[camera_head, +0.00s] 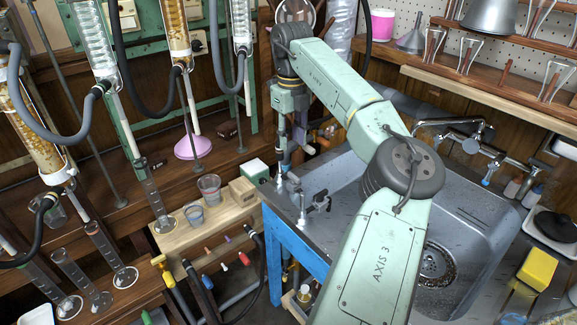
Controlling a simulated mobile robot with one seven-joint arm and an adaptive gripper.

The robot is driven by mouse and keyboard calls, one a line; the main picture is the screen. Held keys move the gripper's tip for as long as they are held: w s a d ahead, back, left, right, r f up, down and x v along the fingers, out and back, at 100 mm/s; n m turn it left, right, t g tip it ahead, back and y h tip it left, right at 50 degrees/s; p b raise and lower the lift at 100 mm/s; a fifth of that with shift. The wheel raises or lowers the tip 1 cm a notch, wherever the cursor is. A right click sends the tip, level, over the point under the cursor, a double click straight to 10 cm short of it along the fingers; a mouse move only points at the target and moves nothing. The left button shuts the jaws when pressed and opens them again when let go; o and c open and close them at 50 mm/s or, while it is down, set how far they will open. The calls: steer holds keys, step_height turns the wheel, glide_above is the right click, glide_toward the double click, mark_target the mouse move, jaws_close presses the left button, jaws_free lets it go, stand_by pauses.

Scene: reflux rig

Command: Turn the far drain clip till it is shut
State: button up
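My gripper (284,160) hangs down at the left end of the sink, at the end of my pale green arm. Its fingers are small and dark here, and I cannot tell whether they are open or shut. I cannot pick out the far drain clip for certain. Small red and orange handles (325,141) show on the wall side just right of my gripper, partly hidden by it. Other coloured handles sit low under the wooden bench, among them a red one (244,258), a blue one (207,283) and a yellow valve (158,262). Whether any is turned shut cannot be seen.
Glass columns (95,40) with dark hoses stand at the left. Measuring cylinders (75,270) and beakers (209,186) stand on the wooden benches. Small taps (318,201) rise from the rim of the steel sink (465,225). A larger faucet (455,135) is behind my arm.

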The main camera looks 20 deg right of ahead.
mark_target(290, 172)
step_height(290, 172, down, 10)
steer(key=shift+a+f+p, duration=0.15)
steer(key=shift+p, duration=0.8)
steer(key=shift+c, duration=0.2)
jaws_close()
